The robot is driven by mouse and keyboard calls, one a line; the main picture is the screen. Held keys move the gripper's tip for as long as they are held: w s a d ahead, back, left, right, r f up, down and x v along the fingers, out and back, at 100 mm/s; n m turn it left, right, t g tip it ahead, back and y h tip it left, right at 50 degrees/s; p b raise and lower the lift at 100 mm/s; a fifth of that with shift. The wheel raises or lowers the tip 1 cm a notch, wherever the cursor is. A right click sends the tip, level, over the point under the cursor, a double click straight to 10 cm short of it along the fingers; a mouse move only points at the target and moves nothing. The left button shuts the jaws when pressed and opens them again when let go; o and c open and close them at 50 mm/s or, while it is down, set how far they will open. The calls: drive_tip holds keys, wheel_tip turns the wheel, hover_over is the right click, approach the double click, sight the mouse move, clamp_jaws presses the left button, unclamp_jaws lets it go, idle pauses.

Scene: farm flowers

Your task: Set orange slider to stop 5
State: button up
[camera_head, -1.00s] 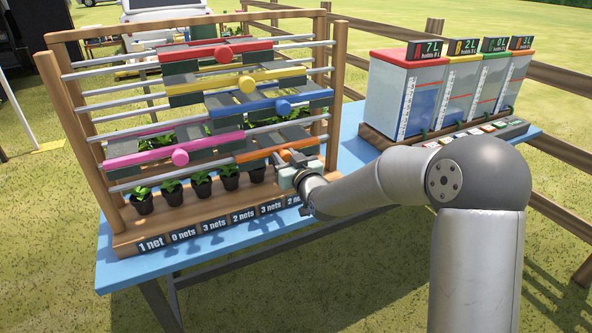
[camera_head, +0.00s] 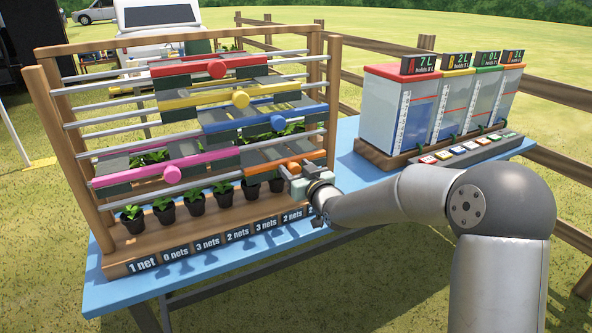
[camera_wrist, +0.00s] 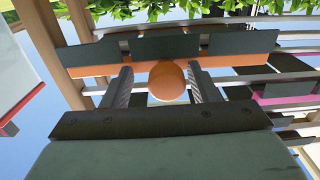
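The orange slider (camera_head: 270,171) is on the lowest rail pair of the wooden rack, at its far right, with its right end by the right post. In the head view my gripper (camera_head: 294,170) is at its front and covers much of its knob. In the wrist view my gripper (camera_wrist: 162,84) is open around the round orange knob (camera_wrist: 167,80), one finger on each side. A gap shows left of the knob; the right finger is close to it, and contact cannot be told. The orange bar (camera_wrist: 245,65) runs behind the knob.
The pink slider (camera_head: 140,176) is left of the orange one. The blue (camera_head: 230,126), yellow (camera_head: 200,99) and red (camera_head: 190,70) sliders are above. Potted plants (camera_head: 195,205) and net labels (camera_head: 175,252) line the rack's base. Water tanks (camera_head: 400,110) stand right on the blue table (camera_head: 350,165).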

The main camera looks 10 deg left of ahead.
drive_tip(key=shift+s, duration=0.1)
drive_tip(key=v, duration=1.7)
drive_tip(key=shift+d+b, duration=0.15)
drive_tip(key=shift+b, duration=0.15)
drive_tip(key=s+d+m+g+h+p, duration=0.55)
drive_tip(key=s+d+h+p, duration=0.4)
drive_tip(key=d, duration=0.45)
drive_tip(key=s+d+r+m+g+h+p, duration=0.1)
drive_tip(key=s+g, duration=0.7)
drive_tip(key=s, duration=1)
drive_tip(key=shift+d+r+p, duration=0.25)
drive_tip(key=shift+d+p, duration=0.2)
drive_tip(key=shift+d, duration=0.25)
